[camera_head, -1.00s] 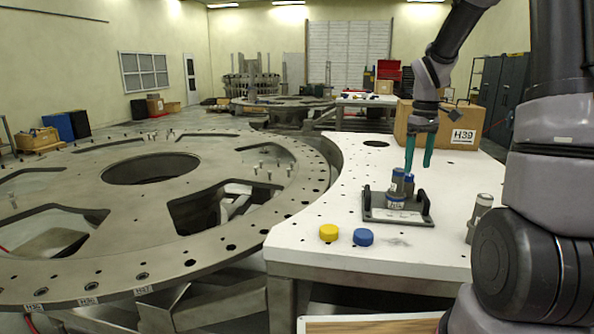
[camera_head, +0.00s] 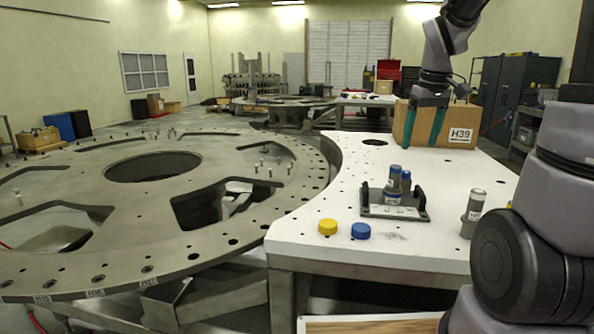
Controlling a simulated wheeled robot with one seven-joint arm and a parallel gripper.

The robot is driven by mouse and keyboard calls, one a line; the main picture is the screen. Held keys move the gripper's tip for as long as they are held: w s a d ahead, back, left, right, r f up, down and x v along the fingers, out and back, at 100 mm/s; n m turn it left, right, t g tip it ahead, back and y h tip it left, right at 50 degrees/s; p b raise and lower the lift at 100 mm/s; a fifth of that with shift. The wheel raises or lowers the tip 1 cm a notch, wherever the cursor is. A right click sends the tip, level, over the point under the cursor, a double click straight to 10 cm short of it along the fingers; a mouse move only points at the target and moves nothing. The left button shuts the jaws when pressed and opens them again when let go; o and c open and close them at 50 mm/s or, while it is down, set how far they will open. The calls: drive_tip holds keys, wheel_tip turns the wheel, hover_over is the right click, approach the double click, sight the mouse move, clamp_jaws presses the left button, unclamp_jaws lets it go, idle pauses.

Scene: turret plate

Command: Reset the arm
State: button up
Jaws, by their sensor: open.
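My gripper (camera_head: 423,126) has two green fingers, spread apart and pointing down, with nothing between them that I can make out. It hangs in the air above the white table (camera_head: 330,215), in front of the cardboard box (camera_head: 461,127) in the picture. Whether the fingers touch the box I cannot tell. My arm comes down to it from the top right.
A dark holder (camera_head: 377,210) on the table carries blue-capped grey cylinders (camera_head: 393,183). A grey cylinder (camera_head: 473,207) stands to its right. A yellow cap (camera_head: 328,227) and a blue cap (camera_head: 361,231) lie near the front edge. The large turret plate (camera_head: 262,222) fills the left.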

drive_tip(key=s+a+r+m+t+y, duration=0.1)
drive_tip(key=s+a+r+m+t, duration=0.1)
drive_tip(key=s, duration=0.5)
drive_tip(key=s+a+r+m+t, duration=0.3)
drive_tip(key=s+r, duration=0.3)
drive_tip(key=s, duration=0.2)
drive_tip(key=shift+s+r+m+y, duration=0.15)
drive_tip(key=shift+r+m+y, duration=0.2)
drive_tip(key=shift+m, duration=0.55)
drive_tip(key=shift+f, duration=0.1)
